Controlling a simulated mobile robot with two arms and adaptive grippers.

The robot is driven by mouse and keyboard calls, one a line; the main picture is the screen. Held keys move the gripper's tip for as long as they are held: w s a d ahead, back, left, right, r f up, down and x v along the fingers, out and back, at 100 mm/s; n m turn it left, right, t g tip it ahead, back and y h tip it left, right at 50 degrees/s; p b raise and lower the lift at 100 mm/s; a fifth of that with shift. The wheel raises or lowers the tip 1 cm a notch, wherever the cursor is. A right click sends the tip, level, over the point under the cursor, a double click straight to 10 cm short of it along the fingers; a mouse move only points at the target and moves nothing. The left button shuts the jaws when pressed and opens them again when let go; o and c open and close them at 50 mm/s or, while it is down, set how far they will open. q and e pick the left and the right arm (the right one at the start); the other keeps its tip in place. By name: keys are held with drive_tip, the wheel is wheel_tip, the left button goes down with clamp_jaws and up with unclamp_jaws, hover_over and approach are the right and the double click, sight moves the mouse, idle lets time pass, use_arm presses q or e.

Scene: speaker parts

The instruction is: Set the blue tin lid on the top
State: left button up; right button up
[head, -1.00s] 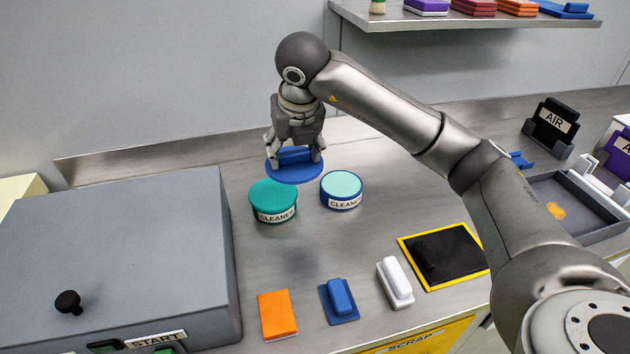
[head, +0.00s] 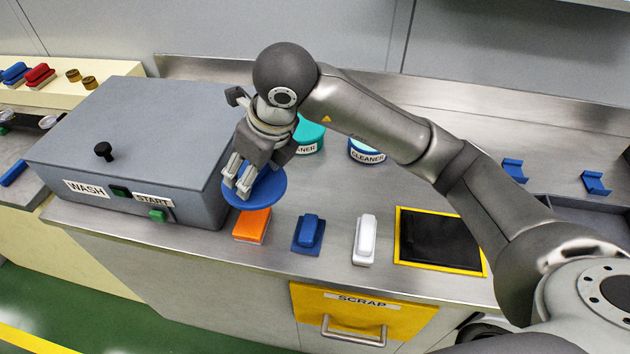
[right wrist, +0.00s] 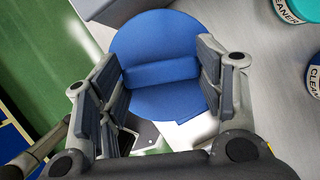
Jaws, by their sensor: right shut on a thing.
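My right gripper (head: 240,180) is shut on the raised bar of the round blue lid (head: 270,188). The lid is held in the air by the grey box's right front corner, just behind the orange block in the picture. In the right wrist view the lid (right wrist: 155,35) fills the middle, its bar between both fingers. The blue tin (head: 367,153), labelled CLEANER, stands on the counter to the right, partly hidden by my arm. A teal tin (head: 308,137) stands left of it, also partly hidden. My left gripper is not in view.
The grey wash box (head: 130,130) stands close left of the lid. An orange block (head: 252,223), a blue block (head: 309,232), a white block (head: 365,238) and a yellow-edged black pad (head: 440,240) line the front. Bare counter lies between this row and the tins.

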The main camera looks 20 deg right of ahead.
drive_tip(key=w+d+f+p, duration=0.1)
drive_tip(key=w+d+f, duration=0.1)
drive_tip(key=w, duration=0.1)
drive_tip(key=w+d+f, duration=0.3)
drive_tip(key=w+d+f+p, duration=0.1)
drive_tip(key=w+d+f, duration=0.1)
drive_tip(key=w+f, duration=0.1)
drive_tip(key=shift+w+d+f+p, duration=0.2)
drive_tip(key=shift+w+d+p, duration=0.15)
drive_tip(key=shift+w, duration=0.05)
drive_tip(key=shift+w+d+f, duration=0.1)
drive_tip(key=shift+w+f, duration=0.05)
drive_tip(key=shift+f, duration=0.1)
drive_tip(key=f, duration=0.2)
drive_tip(key=f+p, duration=0.1)
drive_tip(key=shift+w+d, duration=0.25)
drive_tip(key=shift+f, duration=0.35)
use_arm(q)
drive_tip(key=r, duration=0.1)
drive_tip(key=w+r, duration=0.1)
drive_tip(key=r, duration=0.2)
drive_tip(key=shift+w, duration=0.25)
use_arm(e)
drive_tip(key=shift+f, duration=0.1)
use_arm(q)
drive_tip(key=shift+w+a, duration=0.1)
use_arm(e)
drive_tip(key=shift+f, duration=0.15)
